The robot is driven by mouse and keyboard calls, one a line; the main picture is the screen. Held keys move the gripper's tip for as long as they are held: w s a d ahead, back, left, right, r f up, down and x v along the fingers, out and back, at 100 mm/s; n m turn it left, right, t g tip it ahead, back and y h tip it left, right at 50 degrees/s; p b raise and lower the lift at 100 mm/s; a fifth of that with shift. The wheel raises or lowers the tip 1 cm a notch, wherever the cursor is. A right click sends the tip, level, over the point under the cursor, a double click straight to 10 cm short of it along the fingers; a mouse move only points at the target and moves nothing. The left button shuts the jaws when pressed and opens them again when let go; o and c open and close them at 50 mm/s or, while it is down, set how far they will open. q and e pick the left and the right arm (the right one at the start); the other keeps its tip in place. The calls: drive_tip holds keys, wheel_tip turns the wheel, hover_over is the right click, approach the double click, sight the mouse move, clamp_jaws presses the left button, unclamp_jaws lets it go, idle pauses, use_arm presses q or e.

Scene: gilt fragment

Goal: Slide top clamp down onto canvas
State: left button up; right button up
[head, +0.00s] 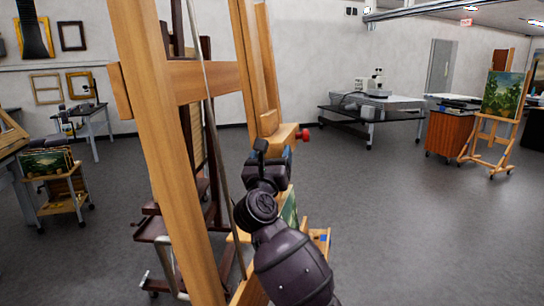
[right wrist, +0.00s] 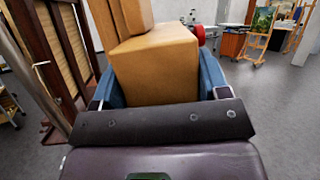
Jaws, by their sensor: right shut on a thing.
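The top clamp (head: 285,135) is a light wooden block with a red knob (head: 303,135) on its right side, on the mast of the wooden easel (head: 160,130). My right gripper (head: 270,160) is at the clamp. In the right wrist view its blue fingers lie on both sides of the clamp's block (right wrist: 155,62), shut on it. The canvas (head: 290,208), a green painting, shows below the gripper, mostly hidden behind my right arm. I cannot tell the exact gap between clamp and canvas. My left gripper is out of view.
A dark wooden easel (head: 163,226) stands just behind. A cart with paintings (head: 55,185) is at the left. A microscope table (head: 372,108) and another easel with a painting (head: 503,95) stand farther right. The floor at right is clear.

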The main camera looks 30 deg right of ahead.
drive_tip(key=shift+c, duration=1.3)
drive_tip(key=f+b, duration=0.1)
drive_tip(key=f, duration=0.1)
drive_tip(key=f+b, duration=0.2)
drive_tip(key=f, duration=0.1)
drive_tip(key=f+b, duration=0.2)
drive_tip(key=f, duration=0.1)
drive_tip(key=shift+s+d+f, duration=0.1)
drive_tip(key=shift+s+d, duration=0.25)
drive_tip(key=shift+s, duration=0.05)
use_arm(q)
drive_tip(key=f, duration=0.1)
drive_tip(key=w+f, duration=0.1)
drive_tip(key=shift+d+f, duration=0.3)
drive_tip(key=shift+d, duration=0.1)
use_arm(e)
drive_tip(key=o, duration=1.3)
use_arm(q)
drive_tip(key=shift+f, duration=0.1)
use_arm(e)
drive_tip(key=shift+s+a, duration=0.1)
